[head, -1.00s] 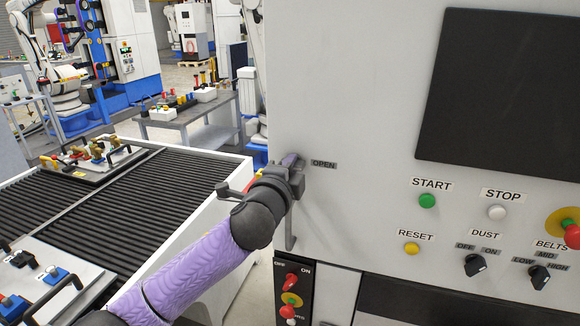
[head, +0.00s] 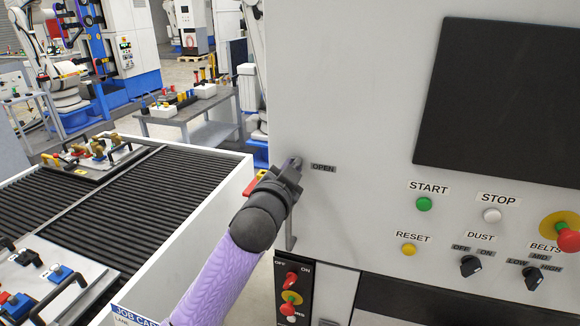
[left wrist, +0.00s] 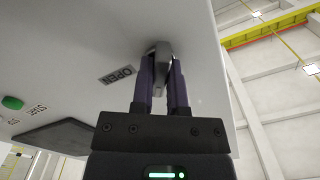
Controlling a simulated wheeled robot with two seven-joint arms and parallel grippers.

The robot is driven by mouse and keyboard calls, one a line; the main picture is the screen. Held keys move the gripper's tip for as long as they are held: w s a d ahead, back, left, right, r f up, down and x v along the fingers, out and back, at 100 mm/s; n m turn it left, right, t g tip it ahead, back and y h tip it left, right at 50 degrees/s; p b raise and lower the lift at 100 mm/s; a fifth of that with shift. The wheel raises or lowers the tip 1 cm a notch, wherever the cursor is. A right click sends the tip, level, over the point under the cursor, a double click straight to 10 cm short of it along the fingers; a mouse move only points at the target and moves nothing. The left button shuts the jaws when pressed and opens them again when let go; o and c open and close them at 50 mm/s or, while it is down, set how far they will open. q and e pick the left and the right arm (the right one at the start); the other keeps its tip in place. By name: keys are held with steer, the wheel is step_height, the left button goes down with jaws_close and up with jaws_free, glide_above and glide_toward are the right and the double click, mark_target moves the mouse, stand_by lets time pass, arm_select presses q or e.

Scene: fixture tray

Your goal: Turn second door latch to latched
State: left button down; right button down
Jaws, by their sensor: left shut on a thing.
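A grey latch handle (left wrist: 158,52) sits on the pale machine panel (head: 350,90), beside the label OPEN (head: 323,168). In the left wrist view the latch is between the two fingers of my left gripper (left wrist: 161,85), which is shut on it. In the head view my left gripper (head: 290,172) reaches the panel's left edge and hides most of the latch. The label also shows in the left wrist view (left wrist: 117,75), just left of the fingers. My right gripper is in neither view.
Buttons START (head: 424,204), STOP (head: 492,215) and RESET (head: 409,250), and knobs for DUST (head: 470,265) and BELTS (head: 533,277), lie right of the latch. A dark screen (head: 500,100) is above them. A roller conveyor (head: 130,205) with fixture trays stands at the left.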

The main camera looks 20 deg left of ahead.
arm_select(q)
steer(key=n+p, duration=0.1)
steer(key=n, duration=0.2)
steer(key=shift+n, duration=0.3)
steer(key=shift+n+p, duration=0.85)
steer(key=shift+n, duration=0.85)
steer(key=c, duration=0.6)
jaws_free()
steer(key=s+b, duration=0.1)
steer(key=s, duration=0.9)
steer(key=shift+a, duration=0.15)
